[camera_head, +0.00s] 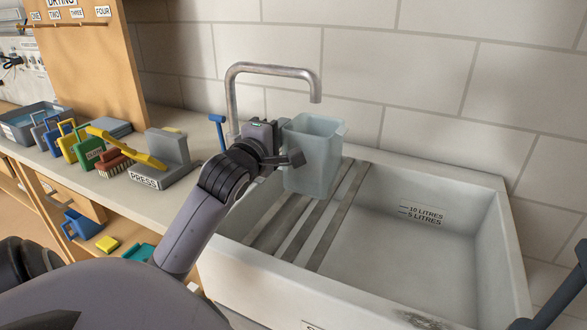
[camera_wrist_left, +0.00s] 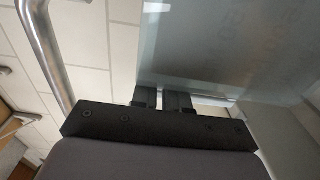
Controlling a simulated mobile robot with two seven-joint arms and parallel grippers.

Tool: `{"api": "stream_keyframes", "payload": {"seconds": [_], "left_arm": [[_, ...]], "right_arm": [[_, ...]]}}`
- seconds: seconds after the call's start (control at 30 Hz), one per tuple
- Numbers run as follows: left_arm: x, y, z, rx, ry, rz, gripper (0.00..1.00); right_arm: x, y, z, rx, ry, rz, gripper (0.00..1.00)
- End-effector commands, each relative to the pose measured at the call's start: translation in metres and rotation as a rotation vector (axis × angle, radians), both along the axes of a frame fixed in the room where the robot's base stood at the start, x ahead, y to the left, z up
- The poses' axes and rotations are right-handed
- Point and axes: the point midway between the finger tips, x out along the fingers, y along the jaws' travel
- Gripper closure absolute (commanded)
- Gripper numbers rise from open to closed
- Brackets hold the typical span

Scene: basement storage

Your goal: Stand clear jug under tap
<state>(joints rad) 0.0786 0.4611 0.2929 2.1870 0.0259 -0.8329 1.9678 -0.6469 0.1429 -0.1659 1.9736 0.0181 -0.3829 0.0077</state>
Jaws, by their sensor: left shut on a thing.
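The clear jug (camera_head: 314,152), a pale see-through square container, is upright over the slats (camera_head: 300,215) at the left of the sink. I cannot tell whether its base touches them. My left gripper (camera_head: 284,160) is shut on the jug's left side; the jug also fills the upper right of the left wrist view (camera_wrist_left: 235,45), against the fingers (camera_wrist_left: 162,97). My right gripper is not in view.
The white sink (camera_head: 420,263) is empty right of the slats, with litre marks on its back wall. A blue handle (camera_head: 218,130) stands beside the tap.

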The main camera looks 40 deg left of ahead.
Motion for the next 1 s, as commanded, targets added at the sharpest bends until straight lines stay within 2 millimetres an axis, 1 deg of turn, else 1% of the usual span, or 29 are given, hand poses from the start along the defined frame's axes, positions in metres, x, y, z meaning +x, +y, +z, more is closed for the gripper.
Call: {"api": "stream_keyframes", "payload": {"seconds": [0.03, 0.27, 0.43, 0.5, 0.7, 0.83, 0.87, 0.9, 0.93, 1.0], "left_arm": [[0.0, 0.0, -0.01, 0.0, 0.003, -0.001, 1.0], [0.0, 0.0, -0.028, 0.0, 0.0, -0.001, 1.0], [0.0, -0.001, -0.053, 0.0, 0.002, -0.001, 1.0], [0.0, -0.001, -0.057, 0.001, -0.001, -0.001, 1.0], [0.0, -0.001, -0.055, 0.001, -0.003, -0.002, 1.0], [0.0, -0.001, -0.059, -0.001, -0.003, -0.001, 1.0], [0.0, -0.001, -0.06, -0.001, -0.001, -0.001, 0.83], [0.0, -0.001, -0.059, 0.0, -0.001, -0.001, 0.7], [0.0, -0.001, -0.059, 0.0, -0.001, -0.002, 0.6], [0.0, -0.001, -0.059, 0.0, -0.001, -0.002, 0.6]], "right_arm": [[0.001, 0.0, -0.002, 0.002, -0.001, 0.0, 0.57], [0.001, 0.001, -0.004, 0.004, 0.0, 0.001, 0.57], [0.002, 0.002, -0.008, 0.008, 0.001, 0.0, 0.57], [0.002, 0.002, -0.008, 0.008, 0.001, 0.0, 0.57], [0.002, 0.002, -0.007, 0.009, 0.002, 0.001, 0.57], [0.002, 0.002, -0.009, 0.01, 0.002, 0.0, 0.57], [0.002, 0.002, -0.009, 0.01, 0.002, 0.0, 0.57], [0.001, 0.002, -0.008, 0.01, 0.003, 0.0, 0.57], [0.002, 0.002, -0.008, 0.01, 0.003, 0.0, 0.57], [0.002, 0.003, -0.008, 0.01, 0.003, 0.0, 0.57]]}}
